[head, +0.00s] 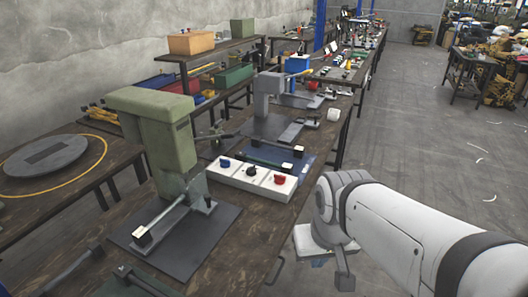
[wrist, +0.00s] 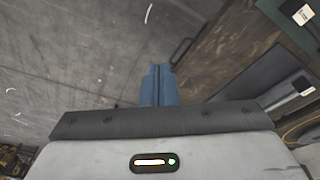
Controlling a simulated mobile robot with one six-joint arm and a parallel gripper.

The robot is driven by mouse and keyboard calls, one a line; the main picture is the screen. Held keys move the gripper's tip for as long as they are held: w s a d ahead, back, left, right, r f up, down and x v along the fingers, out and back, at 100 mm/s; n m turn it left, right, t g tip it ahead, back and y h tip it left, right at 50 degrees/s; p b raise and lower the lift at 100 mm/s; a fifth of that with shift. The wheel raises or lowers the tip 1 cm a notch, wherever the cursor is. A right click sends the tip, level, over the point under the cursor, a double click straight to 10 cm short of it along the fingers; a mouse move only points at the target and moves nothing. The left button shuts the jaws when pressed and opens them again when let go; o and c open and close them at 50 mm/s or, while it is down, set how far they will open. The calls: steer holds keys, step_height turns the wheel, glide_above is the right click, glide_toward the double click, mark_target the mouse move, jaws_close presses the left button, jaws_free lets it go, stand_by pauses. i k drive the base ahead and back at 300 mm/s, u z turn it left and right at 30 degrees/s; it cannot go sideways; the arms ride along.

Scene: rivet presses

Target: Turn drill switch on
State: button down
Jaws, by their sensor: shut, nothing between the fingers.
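The box is not in the wrist view.
The green press (head: 152,130) stands on a dark plate at the left of the bench (head: 235,262). A grey press (head: 268,92) stands farther back. A white cylinder (head: 333,115) is near the far bench edge. The floor (head: 430,160) to the right is open.

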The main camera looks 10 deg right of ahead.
mark_target(279, 179)
steer(key=k, duration=1.2)
steer(key=z, duration=0.65)
steer(key=i, duration=2.25)
steer(key=u, duration=0.35)
